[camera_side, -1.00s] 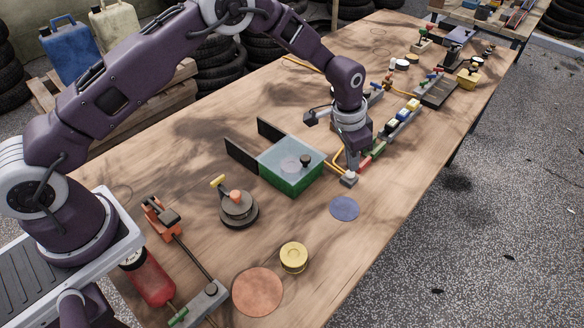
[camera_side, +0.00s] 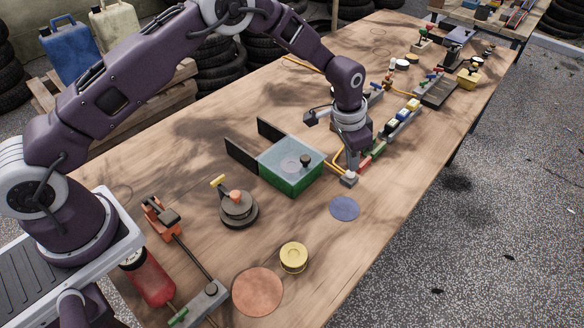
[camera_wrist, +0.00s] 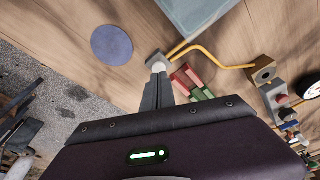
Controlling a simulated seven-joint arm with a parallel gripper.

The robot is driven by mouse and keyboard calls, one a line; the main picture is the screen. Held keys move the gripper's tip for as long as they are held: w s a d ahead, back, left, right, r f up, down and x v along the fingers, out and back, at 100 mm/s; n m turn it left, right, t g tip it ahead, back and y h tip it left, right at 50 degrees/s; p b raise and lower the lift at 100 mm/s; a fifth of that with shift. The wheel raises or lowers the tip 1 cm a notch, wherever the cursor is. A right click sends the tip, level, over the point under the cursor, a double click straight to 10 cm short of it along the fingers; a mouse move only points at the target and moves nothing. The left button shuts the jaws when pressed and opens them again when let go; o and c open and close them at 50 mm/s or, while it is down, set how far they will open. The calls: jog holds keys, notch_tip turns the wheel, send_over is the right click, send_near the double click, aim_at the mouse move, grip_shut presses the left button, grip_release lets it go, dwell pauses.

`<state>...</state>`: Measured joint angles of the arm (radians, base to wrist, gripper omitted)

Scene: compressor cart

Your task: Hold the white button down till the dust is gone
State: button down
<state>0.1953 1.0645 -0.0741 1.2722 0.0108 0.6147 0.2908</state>
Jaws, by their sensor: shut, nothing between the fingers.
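The white button (camera_wrist: 158,66) sits on a small grey block (camera_side: 348,180) at the end of a yellow-orange tube. My gripper (camera_wrist: 158,76) is shut and empty, pointing down with its fingertips at the button and seemingly touching it. The fingers hide most of the button in the side view; how far it is pressed I cannot tell. A green box (camera_side: 297,184) with a clear top stands just left of the block. A pale round patch (camera_side: 289,166) shows inside it, possibly the dust, beside a dark knob (camera_side: 306,160).
A blue disc (camera_side: 344,208) lies flat in front of the block. A yellow round tin (camera_side: 293,257), a copper disc (camera_side: 257,291) and a dark round device (camera_side: 238,208) stand nearer. A row of coloured blocks (camera_side: 398,121) runs behind my gripper. The table's right edge is close.

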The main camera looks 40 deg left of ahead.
jog(key=shift+f, duration=0.4)
jog(key=shift+f, duration=0.2)
dwell(0.3)
jog(key=shift+f, duration=0.4)
dwell(4.5)
jog(key=shift+w+d+v, duration=0.1)
jog(key=shift+w+v, duration=0.1)
jog(key=shift+v, duration=0.95)
jog(key=shift+w+d+v, duration=0.15)
jog(key=shift+w+v, duration=0.05)
jog(key=shift+v, duration=0.95)
jog(key=shift+w+d+v, duration=0.1)
jog(key=shift+w+v, duration=0.1)
jog(key=shift+v, duration=1)
jog(key=shift+r, duration=0.1)
